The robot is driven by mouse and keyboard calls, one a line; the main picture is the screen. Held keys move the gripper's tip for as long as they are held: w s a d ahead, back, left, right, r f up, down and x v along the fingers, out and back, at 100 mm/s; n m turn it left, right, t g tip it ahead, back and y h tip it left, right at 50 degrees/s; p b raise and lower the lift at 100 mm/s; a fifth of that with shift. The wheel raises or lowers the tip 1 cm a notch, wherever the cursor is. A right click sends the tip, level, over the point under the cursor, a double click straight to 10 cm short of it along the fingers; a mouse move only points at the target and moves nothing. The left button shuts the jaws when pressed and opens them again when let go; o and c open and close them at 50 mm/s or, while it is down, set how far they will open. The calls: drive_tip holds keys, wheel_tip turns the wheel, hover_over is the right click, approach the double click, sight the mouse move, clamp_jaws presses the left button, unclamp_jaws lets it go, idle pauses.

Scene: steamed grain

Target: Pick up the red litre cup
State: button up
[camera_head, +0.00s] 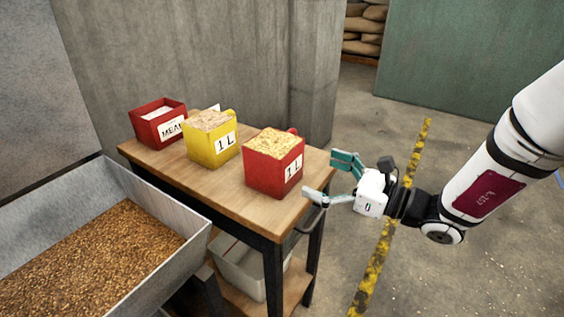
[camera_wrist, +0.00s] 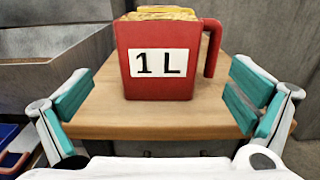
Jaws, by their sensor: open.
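The red litre cup (camera_head: 272,166) stands upright near the right end of the wooden table, filled with grain-like flakes. Its white label reads "1 L". In the wrist view the cup (camera_wrist: 160,85) is ahead and centred between the fingers, with its handle on the right side. My gripper (camera_head: 330,178) is open and empty at the table's right edge, to the right of the cup and apart from it. In the wrist view my gripper's teal-padded fingers (camera_wrist: 160,103) show wide apart, one at each side.
A yellow 1 L cup (camera_head: 211,143) stands left of the red one, also filled. A red box labelled "MEAL" (camera_head: 158,122) is at the table's far left. The wooden table (camera_head: 225,190) has bare room in front. A metal trough of grain (camera_head: 190,222) stands at left.

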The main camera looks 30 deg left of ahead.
sight(294, 165)
drive_tip(key=a, duration=0.3)
drive_tip(key=shift+w+a, duration=0.15)
drive_tip(key=shift+a, duration=0.25)
drive_tip(key=a, duration=0.3)
drive_tip(key=a+b, duration=0.1)
drive_tip(key=shift+a+f, duration=0.25)
drive_tip(key=shift+w+a, duration=0.15)
drive_tip(key=shift+a, duration=0.45)
drive_tip(key=shift+r, duration=0.1)
drive_tip(key=c, duration=1.8)
